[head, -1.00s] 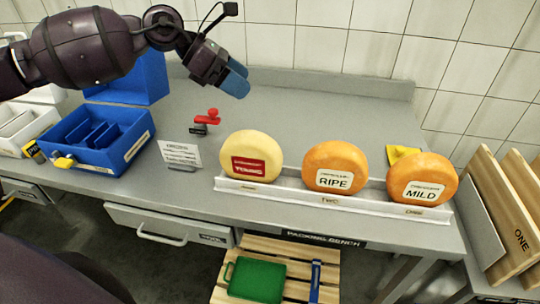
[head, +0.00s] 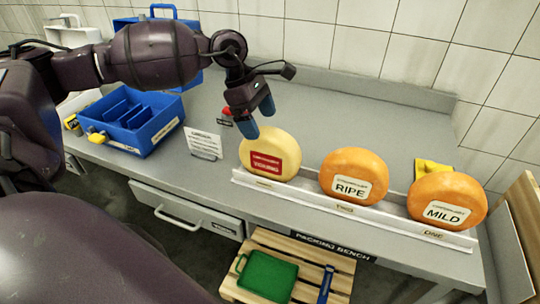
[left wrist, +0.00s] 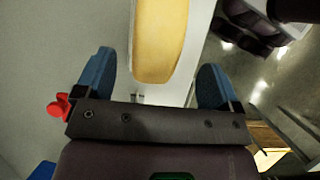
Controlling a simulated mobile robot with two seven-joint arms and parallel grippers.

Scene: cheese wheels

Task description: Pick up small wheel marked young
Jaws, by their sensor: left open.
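The pale yellow wheel marked YOUNG (head: 270,155), with a red label, stands upright at the left end of a white rack (head: 310,203) on the bench. My left gripper (head: 254,118) is open above and just behind the wheel's upper left edge, fingers pointing down. In the left wrist view the wheel (left wrist: 158,40) shows as a yellow edge ahead of and between the two blue fingers, apart from them. Orange wheels marked RIPE (head: 354,176) and MILD (head: 447,200) stand to its right. My right gripper is not in view.
A blue divided box (head: 137,122) and a small printed card (head: 204,145) stand left of the rack. A red-handled item (head: 226,113) is behind the wheel, close to my gripper. A yellow object (head: 430,168) is behind MILD. A green tray (head: 268,277) lies below on a wooden pallet.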

